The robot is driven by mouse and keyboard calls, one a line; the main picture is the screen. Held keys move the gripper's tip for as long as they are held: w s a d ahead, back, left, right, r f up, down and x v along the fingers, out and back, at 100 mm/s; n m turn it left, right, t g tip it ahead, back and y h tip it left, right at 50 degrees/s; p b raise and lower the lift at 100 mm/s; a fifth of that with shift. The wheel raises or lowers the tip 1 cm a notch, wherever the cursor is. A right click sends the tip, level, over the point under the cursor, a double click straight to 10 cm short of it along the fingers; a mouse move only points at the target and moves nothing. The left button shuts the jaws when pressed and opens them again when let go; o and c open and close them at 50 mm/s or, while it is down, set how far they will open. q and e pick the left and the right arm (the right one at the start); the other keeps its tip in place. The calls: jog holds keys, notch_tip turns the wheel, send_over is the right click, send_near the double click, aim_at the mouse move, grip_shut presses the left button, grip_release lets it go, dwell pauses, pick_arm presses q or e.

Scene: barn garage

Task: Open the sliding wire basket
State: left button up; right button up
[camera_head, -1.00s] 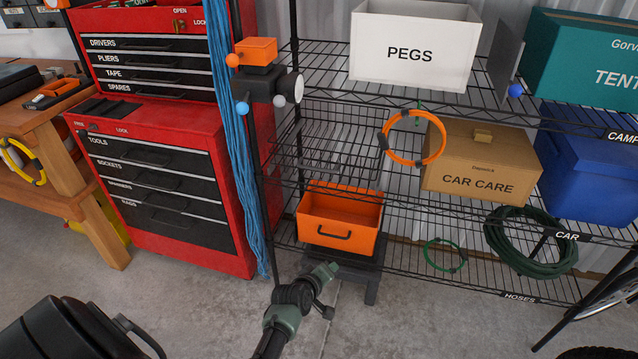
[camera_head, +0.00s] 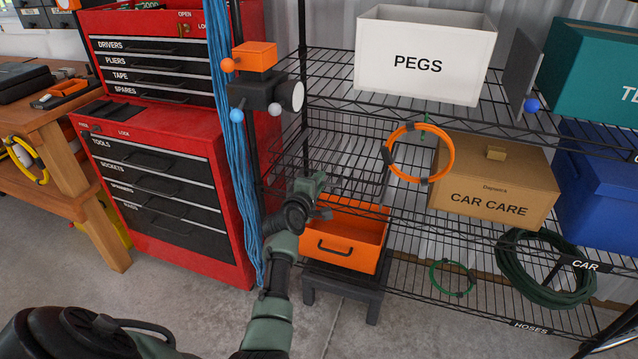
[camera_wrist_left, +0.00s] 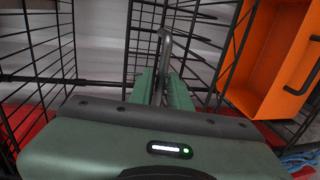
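The wire basket (camera_head: 345,150) is a dark wire-mesh basket on the rack, level with the orange hose ring and above the orange bin. My left gripper (camera_head: 318,183) is at its front, partly hiding it. In the left wrist view, a grey bent bar handle (camera_wrist_left: 165,45) stands between the two green fingers of my left gripper (camera_wrist_left: 161,82). The fingers lie close on both sides of the bar and look shut on it. Dark wire mesh stands around the handle. My right gripper is not in view.
An orange bin (camera_head: 340,240) sits just below my left gripper, on a dark stool (camera_head: 342,292). A rack post with blue cords (camera_head: 232,150) and a red tool chest (camera_head: 165,180) stand to the left. A car care box (camera_head: 493,180) is to the right.

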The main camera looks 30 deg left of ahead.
pick_arm(q)
jog(key=shift+w, duration=0.15)
grip_shut()
jog(key=shift+f, duration=0.1)
dwell(1.3)
